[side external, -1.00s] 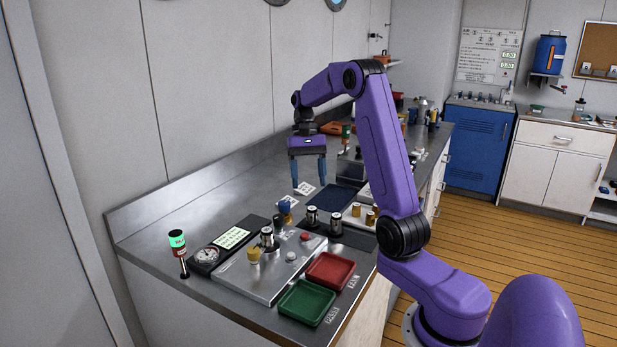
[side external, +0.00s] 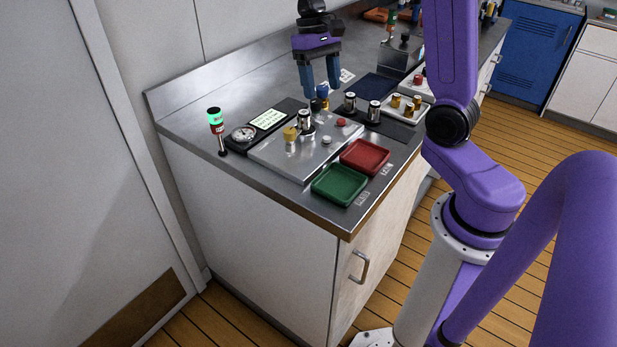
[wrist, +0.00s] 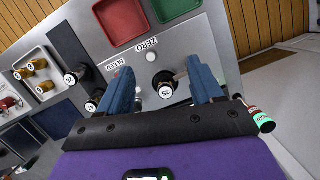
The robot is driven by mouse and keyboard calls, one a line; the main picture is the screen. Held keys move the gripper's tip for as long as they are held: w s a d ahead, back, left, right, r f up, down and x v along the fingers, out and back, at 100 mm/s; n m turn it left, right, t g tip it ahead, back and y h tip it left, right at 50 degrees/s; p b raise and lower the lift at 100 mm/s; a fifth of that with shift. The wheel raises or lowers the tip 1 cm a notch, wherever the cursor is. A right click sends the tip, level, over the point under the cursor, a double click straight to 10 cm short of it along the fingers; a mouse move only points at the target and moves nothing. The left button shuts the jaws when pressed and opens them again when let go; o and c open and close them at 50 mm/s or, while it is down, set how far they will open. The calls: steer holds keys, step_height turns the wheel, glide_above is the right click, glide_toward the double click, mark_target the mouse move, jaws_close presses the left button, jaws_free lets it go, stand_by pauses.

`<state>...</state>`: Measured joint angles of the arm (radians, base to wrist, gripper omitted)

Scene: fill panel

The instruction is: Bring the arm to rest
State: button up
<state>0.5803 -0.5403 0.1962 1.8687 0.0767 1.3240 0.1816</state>
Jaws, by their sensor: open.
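My gripper (side external: 322,92) is open, its two blue fingers pointing down at the back of the metal panel (side external: 270,155). Nothing shows held between them. In the wrist view the open fingers of my gripper (wrist: 160,68) frame a silver-and-black cylinder (wrist: 166,90) with a white top marked 35, which stands on the panel. The same cylinder (side external: 305,120) stands upright in the side view, in front of the fingers.
A red tray (side external: 365,157) and a green tray (side external: 339,185) sit at the bench's front edge. A green-topped lamp post (side external: 216,125) and a round gauge (side external: 243,134) stand left. Two dark cylinders (side external: 374,111) and a white tray (side external: 408,108) of brass pieces are right.

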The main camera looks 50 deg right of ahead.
steer(key=s+a+n+t+h, duration=0.1)
steer(key=s+a+n, duration=0.6)
steer(key=s+a, duration=0.25)
steer(key=s+a+f+n+t, duration=0.2)
steer(key=s+n, duration=0.6)
steer(key=s, duration=0.5)
steer(key=shift+s+a+f, duration=0.4)
steer(key=shift+f, duration=0.3)
